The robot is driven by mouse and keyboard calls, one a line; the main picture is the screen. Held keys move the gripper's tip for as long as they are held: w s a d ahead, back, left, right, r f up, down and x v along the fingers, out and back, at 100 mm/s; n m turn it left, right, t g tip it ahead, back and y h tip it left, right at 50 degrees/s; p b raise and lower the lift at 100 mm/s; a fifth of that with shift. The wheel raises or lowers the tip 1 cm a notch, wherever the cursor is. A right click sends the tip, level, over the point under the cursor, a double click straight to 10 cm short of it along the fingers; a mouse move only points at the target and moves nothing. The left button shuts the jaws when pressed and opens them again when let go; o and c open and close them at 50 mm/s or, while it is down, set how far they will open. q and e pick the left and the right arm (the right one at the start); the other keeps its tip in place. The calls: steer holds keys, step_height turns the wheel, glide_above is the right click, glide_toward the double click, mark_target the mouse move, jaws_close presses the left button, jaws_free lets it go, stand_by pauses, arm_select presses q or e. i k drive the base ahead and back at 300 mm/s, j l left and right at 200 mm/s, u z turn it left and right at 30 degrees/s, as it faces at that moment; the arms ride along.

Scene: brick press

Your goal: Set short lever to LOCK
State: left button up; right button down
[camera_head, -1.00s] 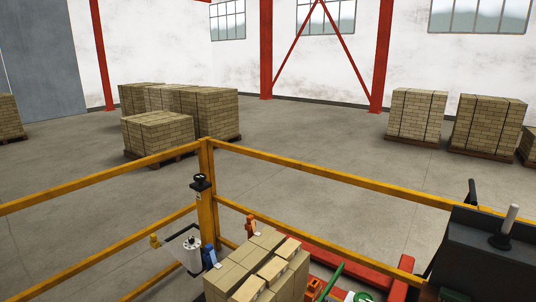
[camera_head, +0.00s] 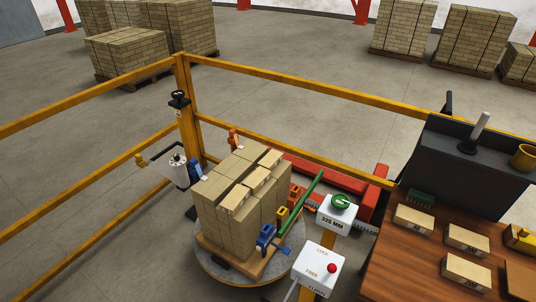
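A white control box (camera_head: 312,262) on a yellow post stands at the bottom, right of centre. Its face carries small lettering that seems to read LOCK near the top, FREE below it and TURN at the lower edge. A red knob (camera_head: 331,268) sits on the right part of the face, between the heights of LOCK and FREE; it looks like the short lever's end. I cannot tell which setting it is in. A grey rod (camera_head: 291,290) shows at the box's left side, cut by the frame edge. Neither of my grippers is in view.
Stacked bricks on a pallet stand on a round turntable (camera_head: 217,272) left of the box. A second white box (camera_head: 337,213) with a green knob reads 325 MM. A wooden bench (camera_head: 395,258) with bricks is at the right. Yellow railings (camera_head: 290,150) run behind.

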mark_target(332, 267)
steer(key=l+z, duration=0.1)
steer(key=z, duration=0.6)
steer(key=l+u, duration=0.25)
steer(key=l, duration=0.15)
steer(key=l+u, duration=0.3)
steer(key=k+l, duration=0.05)
steer(key=l, duration=0.05)
